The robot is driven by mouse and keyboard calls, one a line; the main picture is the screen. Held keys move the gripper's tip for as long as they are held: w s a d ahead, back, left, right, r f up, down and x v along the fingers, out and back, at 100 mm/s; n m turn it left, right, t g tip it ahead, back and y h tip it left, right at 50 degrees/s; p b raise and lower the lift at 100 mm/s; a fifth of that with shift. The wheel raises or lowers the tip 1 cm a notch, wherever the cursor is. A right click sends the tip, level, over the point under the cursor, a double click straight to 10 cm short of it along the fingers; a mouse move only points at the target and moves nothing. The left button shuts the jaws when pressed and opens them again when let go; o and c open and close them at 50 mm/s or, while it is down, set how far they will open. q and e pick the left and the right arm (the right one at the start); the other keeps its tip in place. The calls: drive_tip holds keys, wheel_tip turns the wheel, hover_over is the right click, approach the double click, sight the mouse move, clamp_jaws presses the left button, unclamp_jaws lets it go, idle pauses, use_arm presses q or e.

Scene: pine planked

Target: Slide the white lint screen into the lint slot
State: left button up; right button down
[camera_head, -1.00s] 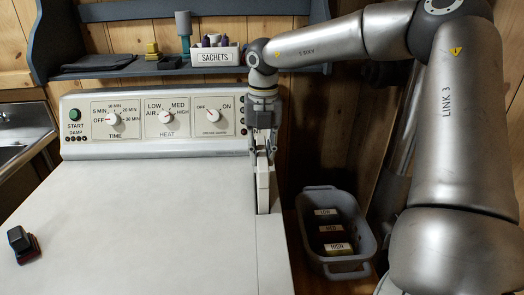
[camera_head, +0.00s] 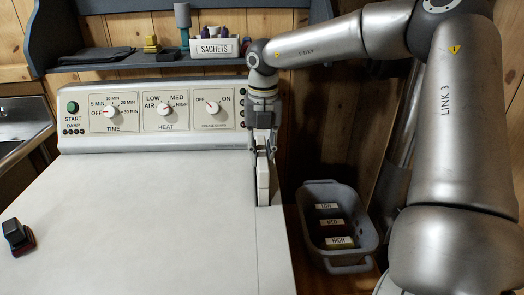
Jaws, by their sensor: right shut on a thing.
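The white lint screen (camera_head: 263,183) stands upright at the right side of the dryer top, a narrow white piece under my right gripper. My right gripper (camera_head: 264,153) points down and is shut on the upper part of the screen. The lint slot (camera_head: 264,204) shows as a dark narrow edge around the screen's lower end. The screen's lower end appears to be in the slot; how deep it sits is hidden. My left gripper is not in view.
The dryer top (camera_head: 150,220) is mostly clear, with a small black and red object (camera_head: 18,237) at the left. The control panel (camera_head: 150,118) stands behind. A grey bin (camera_head: 341,258) with labelled compartments sits at the right. A shelf above holds a sachets box (camera_head: 215,48).

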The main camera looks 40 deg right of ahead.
drive_tip(key=shift+f+b, duration=2.1)
drive_tip(key=shift+f, duration=0.55)
drive_tip(key=shift+f+b, duration=0.3)
drive_tip(key=shift+b, duration=0.05)
drive_tip(key=c, duration=1.2)
unclamp_jaws()
drive_tip(key=shift+o, duration=0.2)
